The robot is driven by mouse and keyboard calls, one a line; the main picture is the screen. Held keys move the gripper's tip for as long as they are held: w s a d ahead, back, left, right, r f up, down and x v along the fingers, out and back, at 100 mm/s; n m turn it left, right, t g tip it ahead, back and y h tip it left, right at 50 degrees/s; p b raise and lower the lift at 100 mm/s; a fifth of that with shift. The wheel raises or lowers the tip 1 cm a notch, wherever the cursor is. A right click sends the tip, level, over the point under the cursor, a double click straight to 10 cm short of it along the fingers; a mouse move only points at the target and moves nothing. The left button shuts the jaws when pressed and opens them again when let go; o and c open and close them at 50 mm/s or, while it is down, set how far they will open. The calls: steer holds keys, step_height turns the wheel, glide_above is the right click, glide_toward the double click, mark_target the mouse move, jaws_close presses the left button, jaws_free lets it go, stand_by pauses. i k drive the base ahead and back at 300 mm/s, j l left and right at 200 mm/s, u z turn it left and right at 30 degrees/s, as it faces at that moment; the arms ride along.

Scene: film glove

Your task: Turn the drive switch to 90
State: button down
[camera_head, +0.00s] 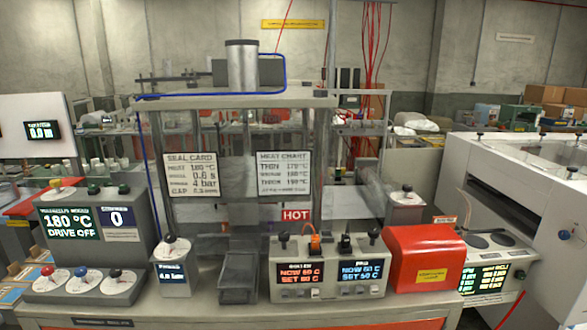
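A grey control box stands at the left with a screen (68,222) that reads 180 °C and DRIVE OFF. On its sloped lower front are three round dials with knobs: a red knob (47,270), a blue knob (81,272) and a black knob (116,272). Their dial markings are too small to read, and I cannot tell which one is the drive switch. A yellow-topped knob (56,184) and two dark green buttons sit on top of the box. A counter (117,217) beside the screen shows 0. My gripper is not in view.
A dial box (169,262) reading about 0.0 bar stands right of the control box, then a dark open bin (239,277). A two-screen heater box (331,270) and red cover (427,258) stand further right. A press frame with a HOT sign (297,215) rises behind.

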mark_target(56, 183)
steer(key=k+u, duration=0.1)
steer(key=u, duration=1.5)
steer(key=i+j, duration=0.25)
steer(key=i, duration=0.2)
steer(key=i+j, duration=0.25)
steer(key=i, duration=0.25)
steer(key=i+j+u, duration=0.1)
steer(key=i+j, duration=0.15)
steer(key=i, duration=0.2)
steer(key=i+j, duration=0.2)
steer(key=i, duration=0.25)
steer(key=i+j+u, duration=0.1)
steer(key=i+j, duration=0.15)
steer(key=i, duration=0.25)
steer(key=i+j, duration=0.15)
steer(key=i, duration=0.35)
